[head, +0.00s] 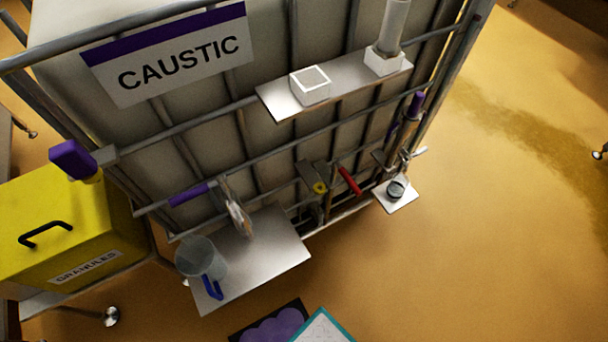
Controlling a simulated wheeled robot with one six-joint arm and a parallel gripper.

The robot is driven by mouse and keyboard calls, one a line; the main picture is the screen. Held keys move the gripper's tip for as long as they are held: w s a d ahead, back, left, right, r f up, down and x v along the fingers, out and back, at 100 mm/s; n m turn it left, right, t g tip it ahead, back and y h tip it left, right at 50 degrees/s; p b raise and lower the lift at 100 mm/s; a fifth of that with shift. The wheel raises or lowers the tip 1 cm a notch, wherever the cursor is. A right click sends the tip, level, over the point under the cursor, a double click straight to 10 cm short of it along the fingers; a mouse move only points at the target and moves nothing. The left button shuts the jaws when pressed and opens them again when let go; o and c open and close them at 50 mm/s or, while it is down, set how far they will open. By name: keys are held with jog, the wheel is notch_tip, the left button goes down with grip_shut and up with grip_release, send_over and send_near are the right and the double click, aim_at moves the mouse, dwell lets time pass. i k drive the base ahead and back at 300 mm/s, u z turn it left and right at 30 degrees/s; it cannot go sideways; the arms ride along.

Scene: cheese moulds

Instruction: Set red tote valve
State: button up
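A large pale tote (300,42) in a grey bar cage carries a white sign (175,55) reading CAUSTIC. Low on its front, right of centre, is a valve with a red lever (350,181). The lever slants from upper left down to lower right. A metal valve body with a yellow part (319,187) sits just left of it; I cannot tell exactly how they join. My gripper is not in view.
A purple-handled valve (188,195) is left of the red one, above a metal shelf (275,262) with a clear jug (200,258). A small plate (408,198) holds a cup (396,189). A yellow GRANULES box (60,225) stands left. Floor (480,270) at right is clear.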

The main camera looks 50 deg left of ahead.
aim_at(336, 165)
jog(key=u, duration=1.25)
jog(key=k, duration=0.5)
jog(key=z, duration=0.25)
jog(key=i, duration=0.5)
jog(key=u, duration=0.3)
